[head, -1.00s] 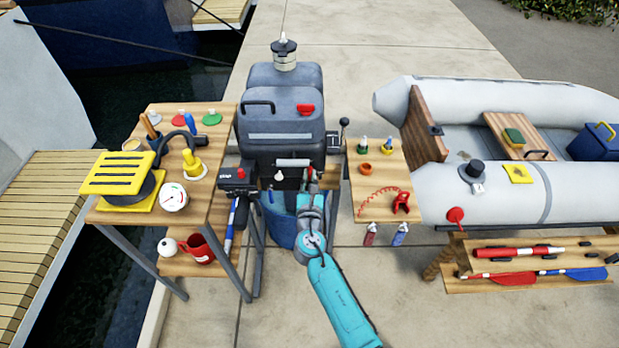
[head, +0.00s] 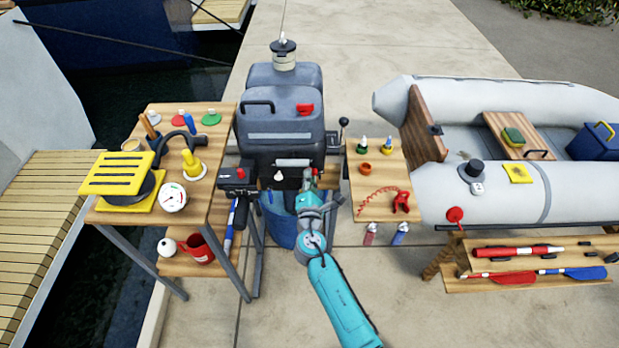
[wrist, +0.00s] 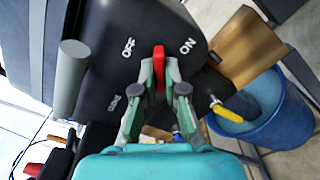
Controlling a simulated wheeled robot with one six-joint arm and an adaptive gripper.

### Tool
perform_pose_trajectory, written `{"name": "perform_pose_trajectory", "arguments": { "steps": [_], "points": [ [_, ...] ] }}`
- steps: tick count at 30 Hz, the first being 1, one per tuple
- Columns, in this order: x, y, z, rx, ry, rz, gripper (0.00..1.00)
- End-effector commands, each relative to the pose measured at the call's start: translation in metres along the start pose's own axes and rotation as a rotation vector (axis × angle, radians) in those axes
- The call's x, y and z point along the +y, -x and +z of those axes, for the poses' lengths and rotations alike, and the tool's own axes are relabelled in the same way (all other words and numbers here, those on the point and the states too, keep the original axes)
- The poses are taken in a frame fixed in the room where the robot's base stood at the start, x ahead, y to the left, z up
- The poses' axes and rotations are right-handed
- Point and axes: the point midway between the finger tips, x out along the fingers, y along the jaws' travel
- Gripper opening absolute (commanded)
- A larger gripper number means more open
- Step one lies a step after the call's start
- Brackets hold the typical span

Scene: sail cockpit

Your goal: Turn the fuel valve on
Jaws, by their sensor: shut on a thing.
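The fuel valve's red lever (wrist: 158,66) sits on the dark engine panel (wrist: 95,60) in the wrist view. White OFF and ON marks stand to the left and right of it, and the lever's tip points between them. My gripper (wrist: 160,85) is shut on the lever, one finger on each side. In the head view my gripper (head: 308,199) is at the lower front of the grey outboard engine (head: 283,115). A small red part shows just above it there; the fingers' hold is hard to see in that view.
A blue bucket (head: 279,228) stands below the engine, close to my gripper; it also shows in the wrist view (wrist: 262,125). A grey handle (wrist: 70,78) juts out left of the lever. Wooden tables stand left (head: 219,125) and right (head: 373,205) of the engine.

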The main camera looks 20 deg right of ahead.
Motion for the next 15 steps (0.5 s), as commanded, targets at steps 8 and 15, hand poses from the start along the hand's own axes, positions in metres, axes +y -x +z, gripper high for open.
{"name": "perform_pose_trajectory", "arguments": {
  "steps": [8,15],
  "points": [
    [0.0004,-0.0012,0.0016,-0.003,-0.257,0.001,0.00],
    [-0.0002,-0.0013,0.0015,-0.003,-0.441,0.001,0.00]
  ]
}}
